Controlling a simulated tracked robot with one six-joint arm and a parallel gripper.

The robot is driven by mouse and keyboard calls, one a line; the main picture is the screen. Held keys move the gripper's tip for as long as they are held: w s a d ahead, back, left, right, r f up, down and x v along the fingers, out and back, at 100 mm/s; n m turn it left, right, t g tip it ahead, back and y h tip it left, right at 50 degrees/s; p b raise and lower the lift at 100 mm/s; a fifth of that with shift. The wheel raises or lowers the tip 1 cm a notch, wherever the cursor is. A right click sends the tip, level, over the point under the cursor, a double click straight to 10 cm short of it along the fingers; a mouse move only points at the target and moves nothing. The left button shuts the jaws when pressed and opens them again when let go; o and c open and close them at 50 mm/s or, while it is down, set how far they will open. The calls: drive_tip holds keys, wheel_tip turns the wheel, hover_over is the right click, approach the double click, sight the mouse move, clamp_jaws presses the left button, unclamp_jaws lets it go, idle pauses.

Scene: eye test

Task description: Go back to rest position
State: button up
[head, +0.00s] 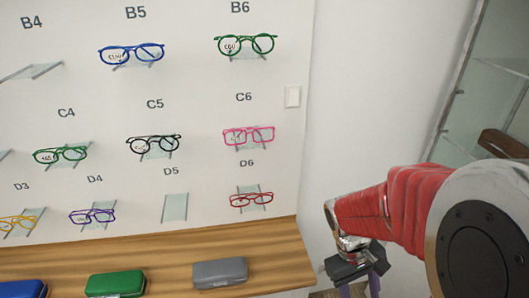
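My gripper (356,266) shows in the head view at the lower right, at the end of my red and white arm. It is a dark, small shape, right of the wooden counter's end and apart from the wall of glasses. Its fingers are not clear, so I cannot tell whether it is open or shut. A purple part (376,282) shows right beside and below it; I cannot tell what it belongs to.
The wall display holds several glasses, such as pink ones (248,136) at C6 and red ones (251,200) at D6. The D5 holder (175,207) is empty. The wooden counter (275,250) bears grey (220,272) and green (116,284) cases. Glass shelving (490,90) stands at right.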

drive_tip(key=a+r+m+t+y, duration=0.1)
drive_tip(key=a+r+t, duration=0.3)
drive_tip(key=r, duration=0.5)
drive_tip(key=a+r+m+t+y, duration=0.1)
drive_tip(key=a+r+t, duration=0.3)
drive_tip(key=r, duration=0.5)
drive_tip(key=a, duration=0.2)
drive_tip(key=shift+s+a+t+y, duration=0.2)
drive_tip(key=shift+a+t+y, duration=0.1)
drive_tip(key=shift+a+y, duration=0.1)
